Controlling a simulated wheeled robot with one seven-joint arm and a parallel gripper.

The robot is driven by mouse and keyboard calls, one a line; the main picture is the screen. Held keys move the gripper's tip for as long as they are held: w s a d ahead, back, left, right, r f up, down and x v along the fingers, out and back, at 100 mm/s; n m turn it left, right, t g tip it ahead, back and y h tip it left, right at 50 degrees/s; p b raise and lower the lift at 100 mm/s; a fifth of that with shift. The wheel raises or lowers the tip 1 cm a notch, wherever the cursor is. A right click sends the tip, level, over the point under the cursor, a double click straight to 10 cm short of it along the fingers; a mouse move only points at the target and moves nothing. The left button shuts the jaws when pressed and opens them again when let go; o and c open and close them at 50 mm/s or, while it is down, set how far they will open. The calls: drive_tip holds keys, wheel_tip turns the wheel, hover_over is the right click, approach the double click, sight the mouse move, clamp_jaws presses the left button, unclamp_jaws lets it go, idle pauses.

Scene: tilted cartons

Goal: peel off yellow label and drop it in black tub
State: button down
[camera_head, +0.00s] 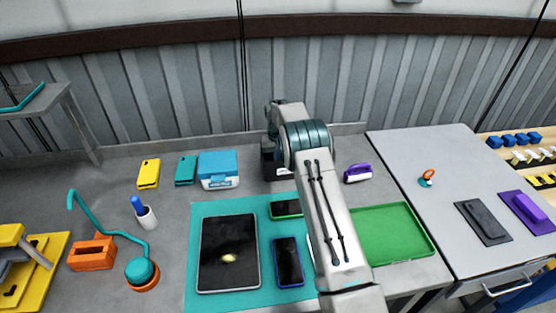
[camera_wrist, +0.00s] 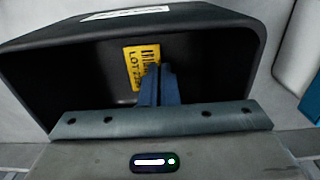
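The yellow label (camera_wrist: 138,64), printed with dark bars and "LOT" text, shows in the wrist view at the left side of my fingertips. My gripper (camera_wrist: 160,68) has its two blue fingers close together, and the label's right edge appears pinched between them. The label and fingertips are seen against the dark inside of the black tub (camera_wrist: 225,45), within its rim; whether the label touches the tub wall I cannot tell. In the head view the tub (camera_head: 270,169) stands at the back of the bench, partly hidden by my arm. My fingers are hidden there.
A blue-and-white box (camera_head: 219,170) stands left of the tub, and a purple-and-white object (camera_head: 358,173) lies to its right. A teal mat (camera_head: 196,250) holds a black tablet (camera_head: 229,235) and phones. A green tray (camera_head: 390,232) lies right of my arm.

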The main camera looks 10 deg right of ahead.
drive_tip(key=shift+f+b, duration=0.3)
drive_tip(key=shift+b, duration=0.05)
idle(0.6)
drive_tip(key=c, duration=1.6)
unclamp_jaws()
drive_tip(key=shift+r, duration=0.1)
wheel_tip(320, 180, up, 22)
drive_tip(key=p, duration=0.4)
